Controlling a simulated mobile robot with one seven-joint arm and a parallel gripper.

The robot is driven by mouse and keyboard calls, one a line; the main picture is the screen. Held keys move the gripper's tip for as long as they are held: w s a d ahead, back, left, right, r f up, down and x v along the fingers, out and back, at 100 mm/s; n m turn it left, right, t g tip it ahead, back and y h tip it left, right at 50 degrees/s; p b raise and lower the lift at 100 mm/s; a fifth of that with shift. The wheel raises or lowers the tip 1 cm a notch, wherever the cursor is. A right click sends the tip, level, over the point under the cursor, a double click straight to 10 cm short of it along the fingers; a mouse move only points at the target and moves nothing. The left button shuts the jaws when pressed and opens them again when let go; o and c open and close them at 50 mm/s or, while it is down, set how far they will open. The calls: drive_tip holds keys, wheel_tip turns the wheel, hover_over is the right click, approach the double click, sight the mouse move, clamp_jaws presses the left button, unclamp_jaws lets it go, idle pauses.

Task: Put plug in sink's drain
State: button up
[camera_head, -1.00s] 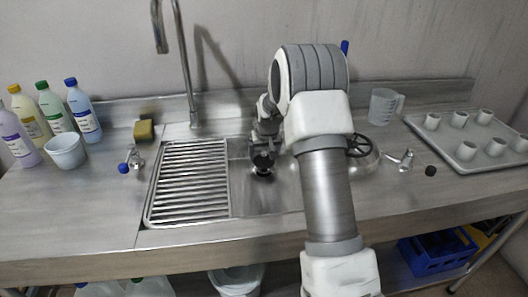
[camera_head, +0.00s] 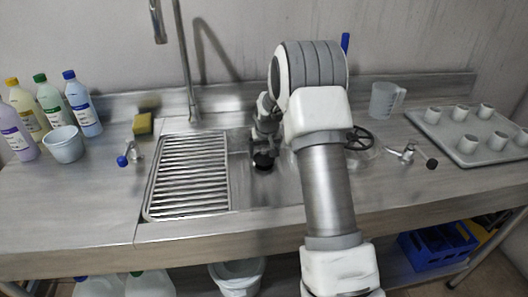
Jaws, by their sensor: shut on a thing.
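A black plug (camera_head: 263,161) is at the lower end of my gripper (camera_head: 264,150), over the sink basin (camera_head: 272,190). My gripper is shut on the plug; the fingertips are small and dark in this view. The sink's drain cannot be seen; the plug, gripper and arm cover part of the basin. I cannot tell whether the plug touches the basin floor.
A slatted rack (camera_head: 188,175) lies left of the basin. A tall faucet (camera_head: 186,70) rises behind it. A sponge (camera_head: 143,124), a grey tub (camera_head: 64,145) and several bottles stand left. A jug (camera_head: 386,101) and a tray (camera_head: 470,151) of cups stand right.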

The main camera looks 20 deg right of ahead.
drive_tip(key=shift+f+b, duration=0.65)
drive_tip(key=shift+f, duration=0.35)
drive_tip(key=o, duration=1.1)
drive_tip(key=shift+r, duration=0.1)
drive_tip(key=p+v, duration=0.3)
drive_tip(key=v, duration=1.5)
drive_tip(key=s+a+r+n+p, duration=0.1)
drive_tip(key=s+a+r+p, duration=0.25)
drive_tip(key=s+r, duration=0.4)
drive_tip(key=s+a+r+p, duration=0.2)
drive_tip(key=s+a+r, duration=0.2)
drive_tip(key=s+r, duration=0.35)
drive_tip(key=shift+n+t+y, duration=0.4)
drive_tip(key=shift+n+t, duration=0.2)
drive_tip(key=shift+n, duration=0.1)
drive_tip(key=s+a+r+p, duration=0.1)
drive_tip(key=s, duration=0.4)
drive_tip(key=s+a+r+p, duration=0.1)
drive_tip(key=s+r+p, duration=0.1)
drive_tip(key=s, duration=0.4)
drive_tip(key=s+a+r+p, duration=0.2)
drive_tip(key=s, duration=0.4)
drive_tip(key=shift+s+a+r, duration=0.1)
drive_tip(key=shift+s+r, duration=0.1)
